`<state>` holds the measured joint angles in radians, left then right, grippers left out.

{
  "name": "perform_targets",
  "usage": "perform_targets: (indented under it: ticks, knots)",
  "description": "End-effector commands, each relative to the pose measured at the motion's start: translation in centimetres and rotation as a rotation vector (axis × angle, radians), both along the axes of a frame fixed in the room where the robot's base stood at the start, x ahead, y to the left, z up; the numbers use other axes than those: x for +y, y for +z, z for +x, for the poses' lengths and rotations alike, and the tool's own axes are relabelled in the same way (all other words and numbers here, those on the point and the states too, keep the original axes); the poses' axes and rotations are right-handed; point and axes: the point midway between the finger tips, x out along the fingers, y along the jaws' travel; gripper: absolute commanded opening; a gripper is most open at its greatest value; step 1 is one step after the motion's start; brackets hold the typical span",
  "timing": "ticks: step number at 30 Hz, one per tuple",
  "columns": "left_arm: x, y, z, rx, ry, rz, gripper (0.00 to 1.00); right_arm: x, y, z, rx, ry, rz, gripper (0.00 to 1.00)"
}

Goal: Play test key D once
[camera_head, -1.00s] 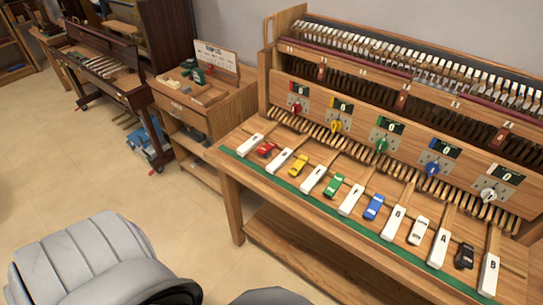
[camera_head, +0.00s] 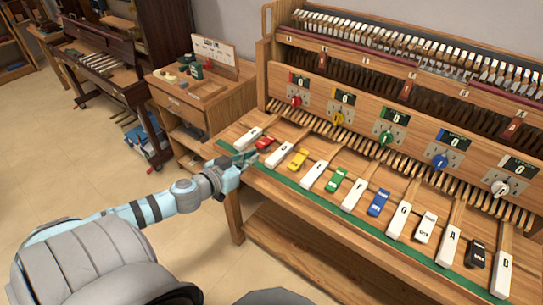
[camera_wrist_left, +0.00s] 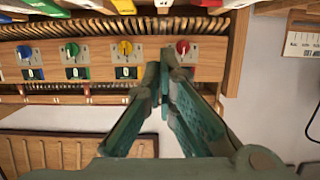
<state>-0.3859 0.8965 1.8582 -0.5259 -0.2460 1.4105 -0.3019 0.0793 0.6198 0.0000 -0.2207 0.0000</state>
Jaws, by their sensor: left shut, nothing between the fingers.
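The test keys are a row of white bars on a wooden bench. Key D (camera_head: 279,154) is the second white bar from the left, between the red and yellow blocks; its letter is small. Key C (camera_head: 249,138) is left of it. My left gripper (camera_head: 250,157) is shut and empty, at the bench's front edge just left of key D, near key C. I cannot tell whether it touches anything. My right gripper is not in view.
Coloured blocks lie between the keys, including a red block (camera_head: 264,142) and a yellow block (camera_head: 298,158). A panel behind has knobs and counters; the counter above the red knob (camera_head: 296,101) reads 0. A wooden cabinet (camera_head: 190,104) stands left of the bench.

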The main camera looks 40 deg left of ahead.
Motion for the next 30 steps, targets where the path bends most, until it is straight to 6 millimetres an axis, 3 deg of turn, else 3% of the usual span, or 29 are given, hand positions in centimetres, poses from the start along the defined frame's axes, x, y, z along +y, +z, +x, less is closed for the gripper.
perform_targets:
  ticks: [4,8,14,21,24,30]
  knots:
    - [0.1,-0.3,0.5,-0.003,0.003,-0.001,0.0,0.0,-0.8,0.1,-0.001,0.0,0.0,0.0]
    - [0.2,-1.0,1.8,-0.006,0.005,-0.001,0.0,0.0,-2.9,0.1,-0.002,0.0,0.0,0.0]
    - [0.2,-2.3,5.3,-0.007,0.003,-0.004,0.0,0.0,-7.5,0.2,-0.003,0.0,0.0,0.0]
    - [0.2,-3.3,10.0,-0.001,0.003,-0.007,0.0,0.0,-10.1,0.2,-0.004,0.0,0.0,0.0]
    - [0.2,-5.0,9.7,0.002,0.003,-0.003,0.0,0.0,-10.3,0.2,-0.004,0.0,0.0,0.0]
    - [0.2,-6.4,9.7,0.0,0.003,-0.002,0.0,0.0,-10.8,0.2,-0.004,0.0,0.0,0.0]
